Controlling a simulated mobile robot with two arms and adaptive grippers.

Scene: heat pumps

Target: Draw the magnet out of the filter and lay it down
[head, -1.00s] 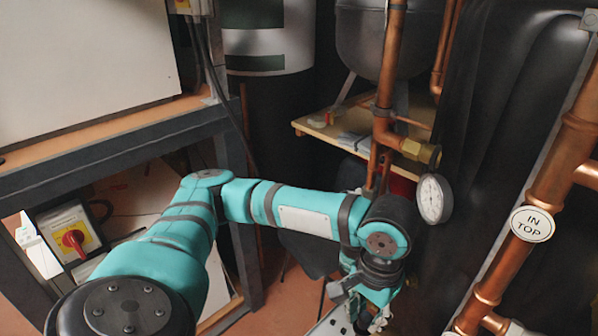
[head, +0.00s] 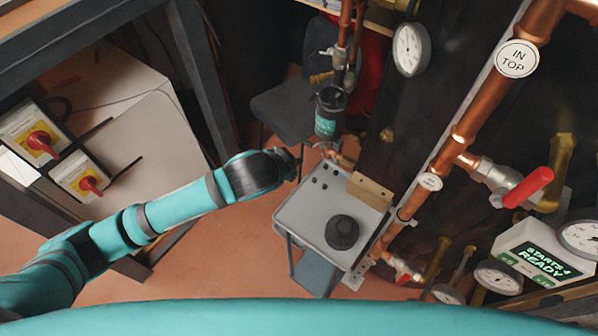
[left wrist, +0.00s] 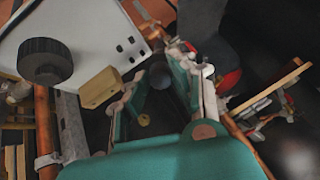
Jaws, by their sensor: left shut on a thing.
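The filter (head: 328,121), a dark upright canister with a teal label, hangs on the pipework at the top middle of the head view. My left gripper (left wrist: 160,82) is shut on a dark, round-ended piece, apparently the magnet (left wrist: 159,77), between its teal fingers in the left wrist view. Most of that piece is hidden. In the head view my left wrist is left of and below the filter, and its fingers cannot be made out clearly. I cannot tell whether the piece is clear of the filter. My right gripper is not in view.
Copper pipe (head: 450,135), a red-handled valve (head: 528,187) and gauges crowd the right. A dark frame (head: 205,85) stands left.

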